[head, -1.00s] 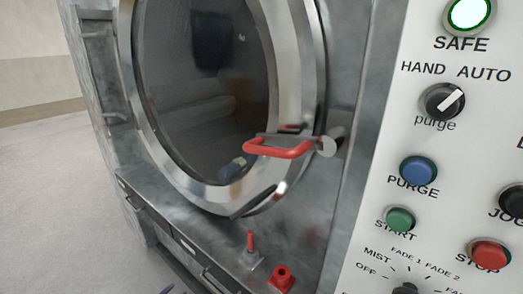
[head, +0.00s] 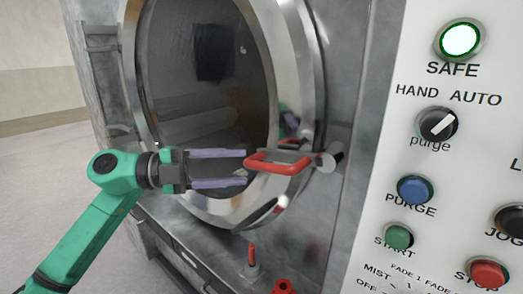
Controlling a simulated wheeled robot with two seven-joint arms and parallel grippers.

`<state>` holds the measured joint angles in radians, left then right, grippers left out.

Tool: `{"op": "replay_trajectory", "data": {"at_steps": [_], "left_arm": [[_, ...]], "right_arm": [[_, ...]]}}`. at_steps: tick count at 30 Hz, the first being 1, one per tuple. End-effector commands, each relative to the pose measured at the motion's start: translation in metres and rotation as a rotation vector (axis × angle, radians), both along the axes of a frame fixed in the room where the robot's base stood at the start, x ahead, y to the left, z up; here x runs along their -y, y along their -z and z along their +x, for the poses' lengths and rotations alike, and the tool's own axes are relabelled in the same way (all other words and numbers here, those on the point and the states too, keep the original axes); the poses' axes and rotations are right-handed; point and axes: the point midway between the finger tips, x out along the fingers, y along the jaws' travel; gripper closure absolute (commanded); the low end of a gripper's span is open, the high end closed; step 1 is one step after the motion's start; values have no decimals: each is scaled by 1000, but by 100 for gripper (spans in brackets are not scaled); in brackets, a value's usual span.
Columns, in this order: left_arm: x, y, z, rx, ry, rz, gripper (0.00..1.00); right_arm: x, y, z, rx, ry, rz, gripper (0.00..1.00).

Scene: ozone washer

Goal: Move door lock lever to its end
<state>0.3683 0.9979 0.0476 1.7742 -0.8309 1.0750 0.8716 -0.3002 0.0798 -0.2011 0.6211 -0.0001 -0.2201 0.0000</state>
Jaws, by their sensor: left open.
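The door lock lever (head: 277,167) is a red loop handle, lying roughly level across the right rim of the round door (head: 300,60). Its grey pivot sits at its right end on the machine front. My left gripper (head: 245,168) is open, its two purple fingers pointing right, one above the other. The fingertips are at the lever's left end in the picture; I cannot tell whether they touch it. My right gripper is not in view.
A white control panel (head: 400,120) with knobs and buttons, including a lit SAFE lamp (head: 460,40), fills the right side. A small red-tipped toggle (head: 251,255) and a red fitting (head: 283,287) stand below the door. Open floor (head: 40,150) lies to the left.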

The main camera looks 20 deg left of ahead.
Motion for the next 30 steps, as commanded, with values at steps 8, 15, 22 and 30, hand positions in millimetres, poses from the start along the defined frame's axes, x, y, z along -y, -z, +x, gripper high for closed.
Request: {"op": "replay_trajectory", "data": {"at_steps": [8, 15, 22, 30], "left_arm": [[49, -3, 22, -1, 0, -4, 48], [53, 1, 25, 0, -2, -2, 48], [53, 2, 25, -1, -2, -2, 100], [53, 1, 25, -1, -2, -2, 100]], "right_arm": [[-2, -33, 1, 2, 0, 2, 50], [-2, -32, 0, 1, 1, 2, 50], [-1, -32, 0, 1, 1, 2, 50], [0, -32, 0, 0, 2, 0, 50]]}}
